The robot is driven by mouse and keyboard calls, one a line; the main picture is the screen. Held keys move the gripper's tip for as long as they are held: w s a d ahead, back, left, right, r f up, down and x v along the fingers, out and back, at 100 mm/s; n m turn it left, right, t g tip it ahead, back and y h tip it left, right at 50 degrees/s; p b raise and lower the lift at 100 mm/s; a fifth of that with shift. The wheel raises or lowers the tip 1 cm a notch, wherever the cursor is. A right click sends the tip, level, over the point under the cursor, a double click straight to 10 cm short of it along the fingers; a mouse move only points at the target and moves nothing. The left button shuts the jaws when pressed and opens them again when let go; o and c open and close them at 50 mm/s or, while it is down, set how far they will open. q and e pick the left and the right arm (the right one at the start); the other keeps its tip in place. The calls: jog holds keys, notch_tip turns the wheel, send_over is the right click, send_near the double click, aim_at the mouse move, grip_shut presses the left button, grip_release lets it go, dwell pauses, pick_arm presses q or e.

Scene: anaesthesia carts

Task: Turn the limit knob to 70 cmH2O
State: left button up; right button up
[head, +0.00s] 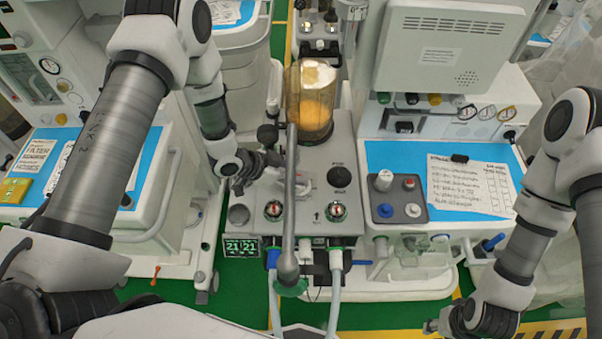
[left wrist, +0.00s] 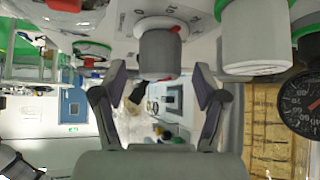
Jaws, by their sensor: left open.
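In the left wrist view a grey knob (left wrist: 160,52) with a pale rim and a red mark beside its base stands ahead of my left gripper (left wrist: 158,80); I take it for the limit knob. Numbers print the pale face around it, too small to read surely. The open fingers lie either side of its near end, apart from it as far as I can tell. In the head view my left gripper (head: 257,172) is at the left of the grey machine top, and the pole hides part of that area. My right gripper (head: 432,326) is at the bottom right, its fingers unclear.
A second grey cylinder (left wrist: 255,42) and a black dial gauge (left wrist: 309,103) are to the right in the left wrist view. In the head view a metal pole (head: 291,205) rises before the amber canister (head: 311,105). A black knob (head: 340,176) sits right of the pole.

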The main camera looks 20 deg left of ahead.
aim_at(301, 178)
pick_arm(q)
jog(key=x, duration=0.3)
jog(key=shift+w+d+r, duration=0.1)
jog(key=shift+a, duration=0.2)
jog(key=c, duration=1.1)
jog(key=shift+c, duration=0.2)
jog(key=shift+m+g+h+b, duration=0.45)
jog(key=shift+m+g, duration=0.25)
jog(key=shift+m, duration=0.4)
jog(key=shift+m+g+h+b, duration=0.45)
jog(key=shift+m+g, duration=1.65)
jog(key=shift+m, duration=0.6)
